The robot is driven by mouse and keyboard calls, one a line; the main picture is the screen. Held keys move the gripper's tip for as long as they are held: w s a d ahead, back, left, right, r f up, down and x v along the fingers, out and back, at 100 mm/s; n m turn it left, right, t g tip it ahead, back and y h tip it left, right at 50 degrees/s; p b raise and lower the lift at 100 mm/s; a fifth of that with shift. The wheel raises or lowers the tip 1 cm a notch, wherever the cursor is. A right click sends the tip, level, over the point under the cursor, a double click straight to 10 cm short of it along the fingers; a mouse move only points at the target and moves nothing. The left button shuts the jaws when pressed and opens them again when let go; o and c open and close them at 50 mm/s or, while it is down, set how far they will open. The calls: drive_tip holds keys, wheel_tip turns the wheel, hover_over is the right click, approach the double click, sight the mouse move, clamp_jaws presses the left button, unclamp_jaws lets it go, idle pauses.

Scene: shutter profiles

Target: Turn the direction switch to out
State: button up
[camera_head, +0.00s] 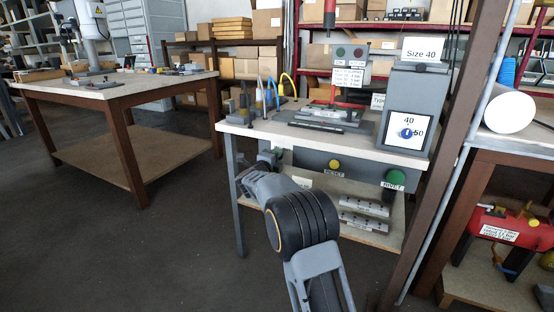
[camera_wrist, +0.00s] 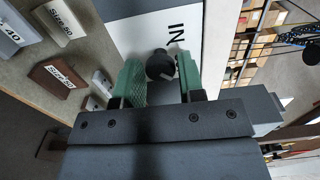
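The direction switch (camera_wrist: 160,65) is a dark round knob on a white plate (camera_wrist: 135,35) in the wrist view. The plate reads "IN" to the right of the knob; no "out" label shows. My gripper (camera_wrist: 161,75) has its two green fingers on either side of the knob. The knob nearly fills the space between them; I cannot tell whether they press on it. In the head view my arm reaches to the front left of the bench (camera_head: 238,127), and the switch and fingers cannot be made out there.
The bench front has a yellow reset button (camera_head: 334,164) and a green button (camera_head: 396,178). A grey machine with a blue dial (camera_head: 406,133) stands on top. Below, a shelf holds metal profiles (camera_head: 362,222). A second table (camera_head: 120,92) stands left, with open floor between.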

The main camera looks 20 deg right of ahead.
drive_tip(key=o, duration=0.3)
drive_tip(key=shift+o, duration=0.2)
drive_tip(key=p+v, duration=0.3)
drive_tip(key=v, duration=1.1)
drive_tip(key=shift+w+d, duration=0.1)
